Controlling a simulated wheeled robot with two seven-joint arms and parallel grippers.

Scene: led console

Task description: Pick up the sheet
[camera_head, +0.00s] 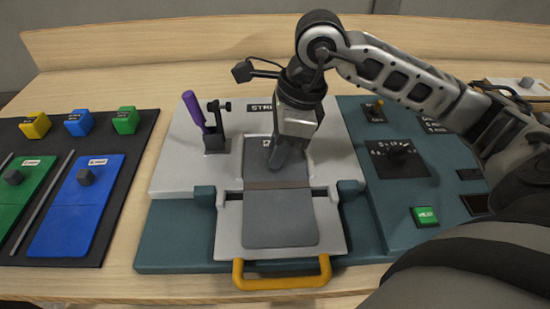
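A flat dark grey sheet-like panel (280,220) lies in the light grey tray (230,244) at the centre; I cannot tell for sure that it is the sheet. A brownish strip crosses its middle. My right gripper (288,158) comes down from above over the back part of this panel. Its fingertips are at or just above the grey surface; contact is unclear. The fingers are seen edge-on, so their opening does not show. My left gripper is not in view.
A yellow handle (281,273) is at the tray's front. A purple lever (194,109) stands behind left. A black mat (123,165) at left holds blue (77,218) and green (17,207) plates and small coloured blocks. A teal panel (398,225) with a green button (424,216) is right.

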